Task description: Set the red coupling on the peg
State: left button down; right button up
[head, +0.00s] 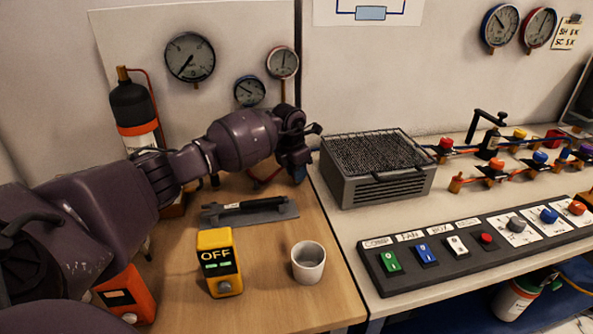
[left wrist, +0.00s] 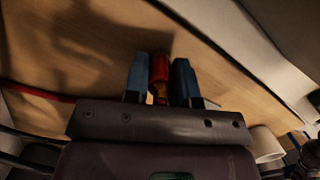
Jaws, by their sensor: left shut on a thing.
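My left gripper (head: 298,177) is over the back right of the wooden table, its fingers mostly hidden behind my wrist. In the left wrist view, its two blue fingers (left wrist: 161,83) are shut on the red coupling (left wrist: 160,67), one on each side. Brass-coloured metal shows at the coupling's lower end, between the fingers. The coupling is hidden behind my arm in the head view. I cannot clearly make out the peg in either view. My right gripper is not in view.
On the wooden table are a grey plate tool (head: 285,212), a yellow OFF box (head: 220,285) and a white cup (head: 308,263). A grey mesh-topped box (head: 377,165) stands to the right. A button panel (head: 415,286) and valve pipes (head: 495,178) lie further right.

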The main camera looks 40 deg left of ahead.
pick_arm(q)
jog(key=c, duration=0.7)
grip_release()
jog(key=shift+o, duration=0.8)
jog(key=shift+r, duration=0.3)
notch_tip(320, 180, up, 10)
jog(key=s+p, duration=0.1)
jog(key=shift+s+a+p, duration=0.25)
jog(key=shift+s+p, duration=0.05)
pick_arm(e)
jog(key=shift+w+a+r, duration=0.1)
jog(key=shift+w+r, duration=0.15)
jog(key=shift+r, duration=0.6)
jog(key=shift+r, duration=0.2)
